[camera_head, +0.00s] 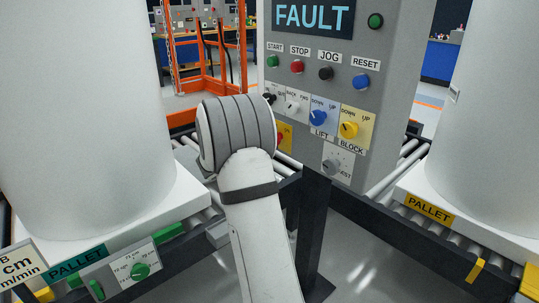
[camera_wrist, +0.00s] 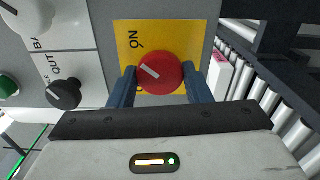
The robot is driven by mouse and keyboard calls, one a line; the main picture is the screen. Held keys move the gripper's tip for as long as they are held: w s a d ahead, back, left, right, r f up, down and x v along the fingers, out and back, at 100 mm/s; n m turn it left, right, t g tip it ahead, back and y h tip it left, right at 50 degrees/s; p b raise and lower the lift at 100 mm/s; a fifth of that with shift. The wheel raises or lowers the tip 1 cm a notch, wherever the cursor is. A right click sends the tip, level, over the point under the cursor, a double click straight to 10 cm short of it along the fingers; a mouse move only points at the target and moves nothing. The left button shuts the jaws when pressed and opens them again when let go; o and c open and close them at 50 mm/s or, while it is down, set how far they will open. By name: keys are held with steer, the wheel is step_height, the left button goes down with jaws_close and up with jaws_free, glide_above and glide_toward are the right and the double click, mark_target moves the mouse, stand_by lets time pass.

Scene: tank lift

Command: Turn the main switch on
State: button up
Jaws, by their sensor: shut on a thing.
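The main switch is a round red knob (camera_wrist: 160,72) on a yellow plate (camera_wrist: 190,30) in the wrist view. The white mark on the knob slants to the picture's upper left, towards the printed "ON". A second label lower on the plate is mostly hidden. My gripper (camera_wrist: 158,82) is shut on the knob, with one dark blue finger on its left and one on its right. In the head view, my wrist covers most of the yellow plate (camera_head: 288,132), and my fingertips are hidden.
The grey control panel (camera_head: 400,60) shows "FAULT" on its display (camera_head: 313,17). A black knob (camera_wrist: 64,94) and a white knob (camera_wrist: 30,17) sit near the switch. Roller conveyors with pallets (camera_head: 429,208) and big white tanks (camera_head: 90,110) stand at both sides.

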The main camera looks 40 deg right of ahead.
steer(key=shift+d+m+b, duration=0.1)
steer(key=shift+m+b, duration=0.5)
steer(key=shift+b, duration=0.25)
steer(key=o, duration=1)
steer(key=a, duration=0.5)
steer(key=a+p, duration=0.1)
steer(key=a, duration=0.2)
steer(key=shift+s, duration=0.35)
